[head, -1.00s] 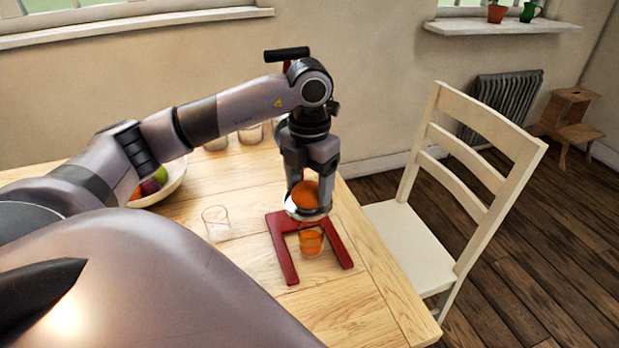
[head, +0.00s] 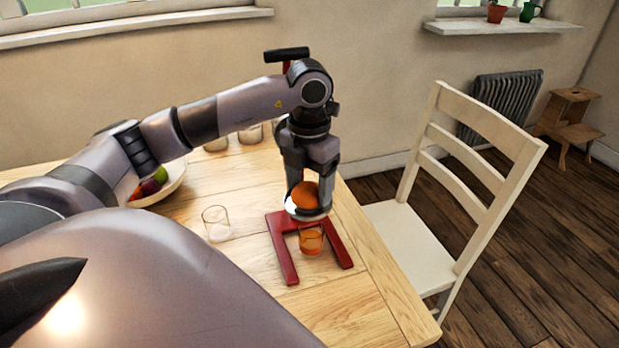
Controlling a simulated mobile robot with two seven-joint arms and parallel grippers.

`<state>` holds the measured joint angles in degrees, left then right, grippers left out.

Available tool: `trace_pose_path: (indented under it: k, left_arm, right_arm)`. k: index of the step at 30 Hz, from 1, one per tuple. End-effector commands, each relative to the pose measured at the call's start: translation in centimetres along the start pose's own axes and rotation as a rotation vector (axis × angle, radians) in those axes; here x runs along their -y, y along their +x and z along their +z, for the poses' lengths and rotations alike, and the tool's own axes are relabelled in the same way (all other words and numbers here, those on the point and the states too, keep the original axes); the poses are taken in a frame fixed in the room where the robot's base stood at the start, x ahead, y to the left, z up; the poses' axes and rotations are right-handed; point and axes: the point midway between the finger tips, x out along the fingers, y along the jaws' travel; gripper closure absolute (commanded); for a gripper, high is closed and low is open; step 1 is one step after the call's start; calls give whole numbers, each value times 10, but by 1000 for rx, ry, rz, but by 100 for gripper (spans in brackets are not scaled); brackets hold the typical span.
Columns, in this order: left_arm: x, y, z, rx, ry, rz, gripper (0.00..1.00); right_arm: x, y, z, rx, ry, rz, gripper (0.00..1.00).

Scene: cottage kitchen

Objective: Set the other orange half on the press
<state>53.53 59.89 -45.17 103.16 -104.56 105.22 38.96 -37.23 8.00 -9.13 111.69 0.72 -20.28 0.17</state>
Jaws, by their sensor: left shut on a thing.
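The orange half (head: 306,195) is a bright orange dome over the metal cup of the press. My left gripper (head: 306,186) points down from above and is shut on the orange half, right at the cup. Whether the half touches the cup is hard to tell. The press has a red U-shaped base (head: 283,257) on the table, and its dark handle (head: 286,54) sticks up behind my arm, which hides most of the frame. A glass with orange juice (head: 311,241) stands between the legs of the base. My right gripper is not in view.
An empty glass (head: 216,224) stands left of the press. A bowl of fruit (head: 176,183) is partly behind my left arm. More glasses (head: 250,133) stand at the back of the wooden table (head: 350,305). A white chair (head: 415,240) stands close to the table's right edge.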

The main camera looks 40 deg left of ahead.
Motion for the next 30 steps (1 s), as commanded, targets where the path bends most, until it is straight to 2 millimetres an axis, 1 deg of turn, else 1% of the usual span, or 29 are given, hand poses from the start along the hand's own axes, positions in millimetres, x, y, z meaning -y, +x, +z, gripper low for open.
trace_pose_path:
  k: [11, 17, 30]
  left_arm:
    - [0, 8, 0, 0, 0, 0, 45]
    - [0, 6, 0, 0, 0, 0, 45]
    - [0, -8, 0, 0, 0, 0, 45]
  right_arm:
    - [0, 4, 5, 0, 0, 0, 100]
    - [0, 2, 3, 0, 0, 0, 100]
    - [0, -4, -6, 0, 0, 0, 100]
